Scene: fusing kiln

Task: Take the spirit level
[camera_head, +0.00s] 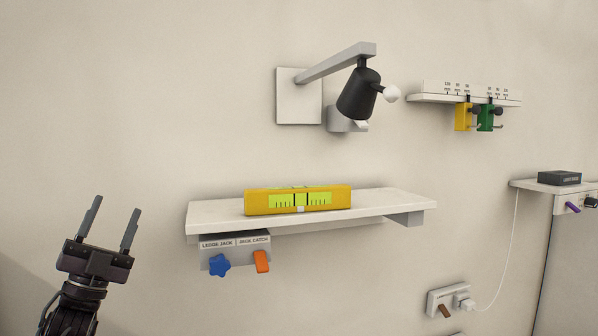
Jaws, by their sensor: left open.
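The yellow spirit level (271,205) lies on the white wall shelf (390,205) in the middle of the head view. Its long side with a green-yellow scale window faces me. My left gripper (112,216) is at the lower left, pointing up, with its two fingers apart and nothing between them. It is to the left of the shelf and clear of the level. My right gripper is not in view.
Under the shelf, a labelled plate (234,262) carries a blue star knob (219,265) and an orange lever (262,261). A black lamp (358,93) hangs above. A rail (440,92) with yellow and green clips, a socket and another shelf (535,185) are at right.

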